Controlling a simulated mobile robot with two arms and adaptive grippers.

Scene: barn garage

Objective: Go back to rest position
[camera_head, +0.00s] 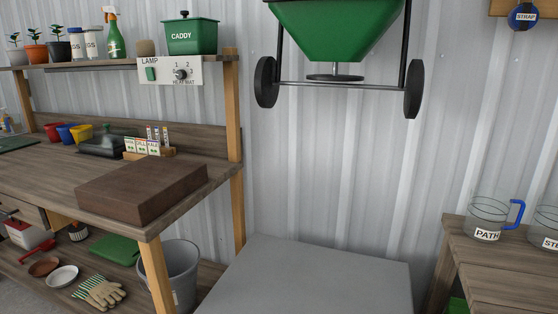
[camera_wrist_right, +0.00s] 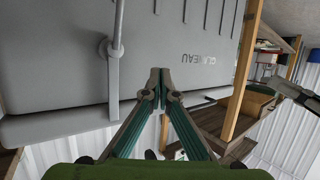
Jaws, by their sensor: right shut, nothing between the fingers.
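My right gripper (camera_wrist_right: 160,78) shows in the right wrist view with its two fingers together and nothing between them. It is in front of a large light grey cabinet (camera_wrist_right: 60,60) with a vertical bar handle (camera_wrist_right: 116,50) and dark lettering. I cannot tell whether the fingertips touch it. Neither gripper shows in the head view.
In the head view a grey flat top (camera_head: 315,275) stands between a wooden bench (camera_head: 50,175) on the left and a wooden table (camera_head: 500,275) with measuring jugs (camera_head: 487,218) on the right. A green spreader (camera_head: 338,28) hangs above.

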